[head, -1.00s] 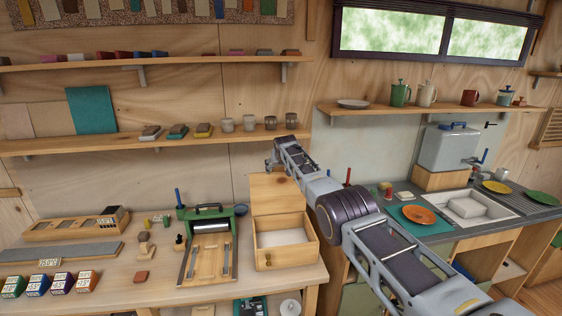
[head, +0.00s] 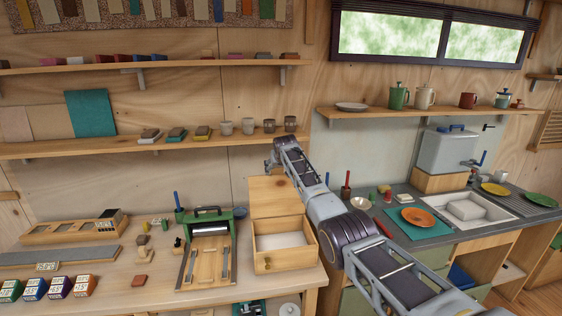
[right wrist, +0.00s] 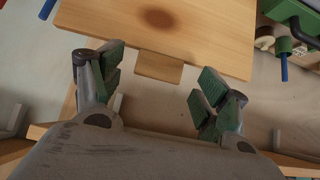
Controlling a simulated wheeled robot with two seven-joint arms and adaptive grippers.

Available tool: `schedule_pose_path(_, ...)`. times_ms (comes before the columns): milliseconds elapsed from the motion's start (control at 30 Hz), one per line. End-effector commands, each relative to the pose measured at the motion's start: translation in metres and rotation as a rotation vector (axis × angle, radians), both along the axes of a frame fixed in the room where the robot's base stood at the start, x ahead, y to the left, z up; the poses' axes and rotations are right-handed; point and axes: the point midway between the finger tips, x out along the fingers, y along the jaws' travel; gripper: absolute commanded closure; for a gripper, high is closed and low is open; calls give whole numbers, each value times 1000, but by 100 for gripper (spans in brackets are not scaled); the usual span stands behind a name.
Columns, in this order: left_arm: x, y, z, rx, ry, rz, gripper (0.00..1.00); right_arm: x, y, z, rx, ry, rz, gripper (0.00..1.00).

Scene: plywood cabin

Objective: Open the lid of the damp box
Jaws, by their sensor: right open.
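The damp box (head: 284,260) is a light wooden box on the workbench, with a pale filling inside. Its lid (head: 278,198) stands raised at the back, leaving the box open at the top. My right gripper (head: 271,163) is at the far end of the arm, by the lid's upper edge; its fingertips are hard to make out there. In the right wrist view the gripper (right wrist: 158,75) is open, with green-padded fingers spread on either side of the lid's small tab (right wrist: 158,72). The lid's board (right wrist: 160,30) fills the top of that view. My left gripper is not in view.
A green-framed press (head: 209,232) stands just left of the box. A shelf with several small cups (head: 248,126) runs above. The grey counter with a bowl (head: 360,204), an orange plate (head: 418,217) and a sink lies right, behind and beside my arm.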

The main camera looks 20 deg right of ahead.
Motion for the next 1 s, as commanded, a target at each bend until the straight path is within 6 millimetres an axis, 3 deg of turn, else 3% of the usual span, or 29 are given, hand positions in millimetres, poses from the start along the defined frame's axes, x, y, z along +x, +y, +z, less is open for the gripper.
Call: schedule_pose_path(1000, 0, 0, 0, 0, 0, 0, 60, -37, 9, 37, 0, -1, 0, 25)
